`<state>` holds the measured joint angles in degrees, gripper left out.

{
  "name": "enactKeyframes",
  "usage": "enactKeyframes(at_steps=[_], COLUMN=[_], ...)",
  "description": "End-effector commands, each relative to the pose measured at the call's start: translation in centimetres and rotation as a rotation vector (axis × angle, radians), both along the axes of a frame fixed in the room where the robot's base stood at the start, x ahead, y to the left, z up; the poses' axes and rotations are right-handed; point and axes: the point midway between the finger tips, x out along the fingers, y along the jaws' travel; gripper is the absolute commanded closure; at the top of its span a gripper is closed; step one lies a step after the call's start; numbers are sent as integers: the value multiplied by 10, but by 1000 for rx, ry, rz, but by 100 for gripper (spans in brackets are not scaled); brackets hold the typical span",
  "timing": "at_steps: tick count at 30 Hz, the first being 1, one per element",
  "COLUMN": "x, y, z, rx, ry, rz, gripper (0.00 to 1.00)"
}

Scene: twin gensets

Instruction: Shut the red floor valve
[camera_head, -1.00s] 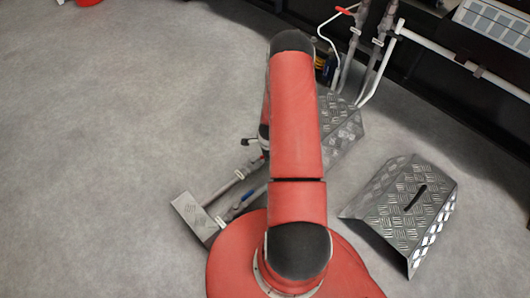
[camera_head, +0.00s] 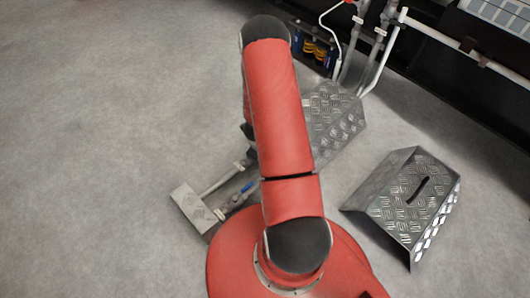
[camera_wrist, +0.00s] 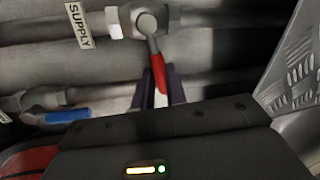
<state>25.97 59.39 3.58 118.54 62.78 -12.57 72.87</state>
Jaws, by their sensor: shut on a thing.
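In the wrist view the red valve lever (camera_wrist: 158,72) runs down from its grey valve body (camera_wrist: 140,20), mostly across the pipe, with a slight tilt. The pipe carries a SUPPLY tag (camera_wrist: 78,24). My gripper (camera_wrist: 160,86) is shut on the red lever near its end, one dark finger on each side. A second valve with a blue lever (camera_wrist: 68,115) sits on the lower pipe; its lever lies roughly along the pipe. In the head view the blue lever (camera_head: 243,190) shows left of my arm, which hides the red lever and my gripper.
A loose tread-plate cover (camera_head: 385,205) with a slot stands on the floor at the right. Another tread-plate cover (camera_head: 333,120) lies over the pipes behind my arm. Upright pipes (camera_head: 372,50) stand at the back right. The floor at the left is clear.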

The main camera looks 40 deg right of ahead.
Motion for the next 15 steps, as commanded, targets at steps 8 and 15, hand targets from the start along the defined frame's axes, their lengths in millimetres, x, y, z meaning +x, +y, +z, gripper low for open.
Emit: enactKeyframes(at_steps=[8, 15], x=[-1, -1], y=[9, 12], z=[1, 1], rx=[1, 1], ry=[0, -1], rz=[-150, -210], gripper=[100, 100])
